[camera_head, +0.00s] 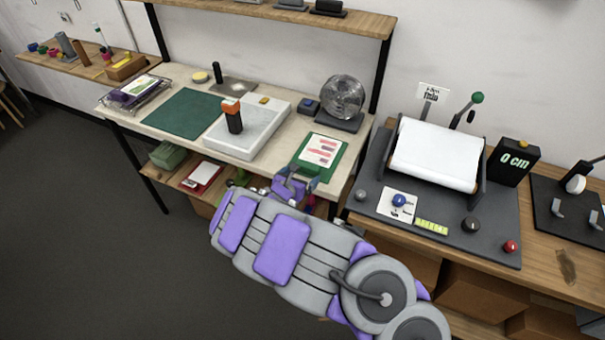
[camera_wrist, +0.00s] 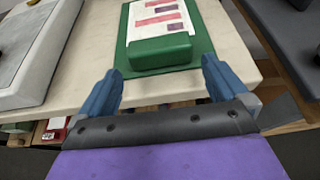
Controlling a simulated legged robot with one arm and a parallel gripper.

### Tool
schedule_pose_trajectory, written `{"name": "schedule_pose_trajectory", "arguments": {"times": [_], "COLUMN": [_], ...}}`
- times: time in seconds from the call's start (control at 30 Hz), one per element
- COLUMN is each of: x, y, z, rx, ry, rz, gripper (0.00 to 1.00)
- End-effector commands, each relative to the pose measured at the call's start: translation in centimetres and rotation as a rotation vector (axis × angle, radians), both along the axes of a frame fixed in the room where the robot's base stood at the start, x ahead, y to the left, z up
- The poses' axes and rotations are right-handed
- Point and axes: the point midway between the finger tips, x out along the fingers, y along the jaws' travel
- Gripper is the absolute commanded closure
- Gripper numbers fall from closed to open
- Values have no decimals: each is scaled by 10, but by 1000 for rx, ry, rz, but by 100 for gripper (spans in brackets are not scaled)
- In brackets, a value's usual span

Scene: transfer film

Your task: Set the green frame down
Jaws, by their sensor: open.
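The green frame (camera_head: 337,169) lies flat on the pale worktop near its right front corner, with a white sheet (camera_head: 321,150) with red marks on it. In the wrist view the green frame (camera_wrist: 198,45) has a thick raised block (camera_wrist: 160,51) at its near end. My gripper (camera_head: 296,181) is open at the worktop's front edge. In the wrist view its two blue fingers (camera_wrist: 162,88) are spread apart, just short of the block and to either side of it. Nothing shows between the fingertips except worktop.
A light grey slab (camera_head: 254,136) with an orange-and-black handled tool (camera_head: 233,117) on it is left of the frame, and a green mat (camera_head: 181,113) lies farther left. A wire-caged fan (camera_head: 342,98) stands behind. A dark machine base (camera_head: 480,228) with a white roller is to the right.

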Motion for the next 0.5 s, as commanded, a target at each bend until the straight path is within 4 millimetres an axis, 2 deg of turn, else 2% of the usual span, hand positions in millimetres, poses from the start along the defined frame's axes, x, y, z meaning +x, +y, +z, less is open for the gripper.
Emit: {"name": "schedule_pose_trajectory", "arguments": {"times": [0.03, 0.2, 0.5], "x": [-9, -39, -73], "y": [4, 16, 27], "z": [7, 19, 33], "rx": [-4, -3, -2], "ry": [-3, 0, 3], "rz": [3, 4, 1], "gripper": [0, 0, 0]}}
